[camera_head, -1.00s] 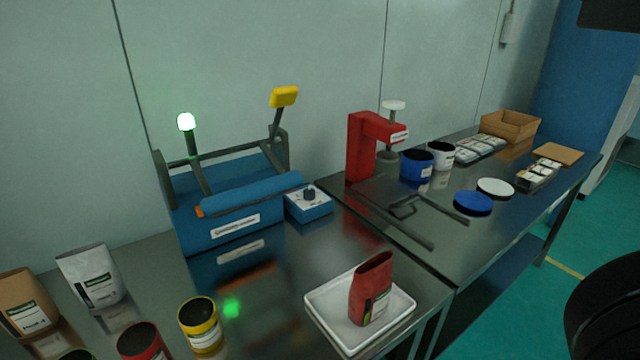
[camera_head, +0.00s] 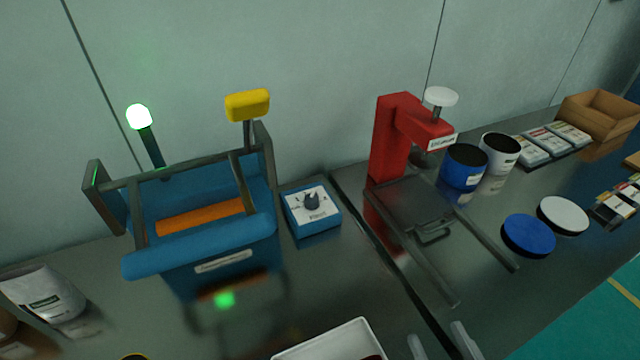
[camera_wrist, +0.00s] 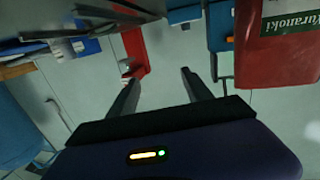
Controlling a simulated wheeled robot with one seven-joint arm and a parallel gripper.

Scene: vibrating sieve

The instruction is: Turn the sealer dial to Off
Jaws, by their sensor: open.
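The sealer (camera_head: 200,262) is a blue machine on the left of the steel table in the head view, with a blue front bar, an orange strip and a yellow-topped handle. Its lamp (camera_head: 139,117) glows green. To its right is a small blue control box (camera_head: 318,224) with a white labelled face and a dark dial (camera_head: 312,201). The labels and the dial's exact setting are too small to read surely. My gripper (camera_head: 441,347) shows at the bottom edge, open, well in front of the box. Its fingers are apart and empty in the wrist view (camera_wrist: 160,76).
A red press (camera_head: 391,140) with a metal frame stands right of the box. A white tray (camera_head: 335,340) lies left of my gripper. Blue and white tubs and lids are further right. The wrist view shows a red pouch (camera_wrist: 280,60) close on the right. Table before the box is clear.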

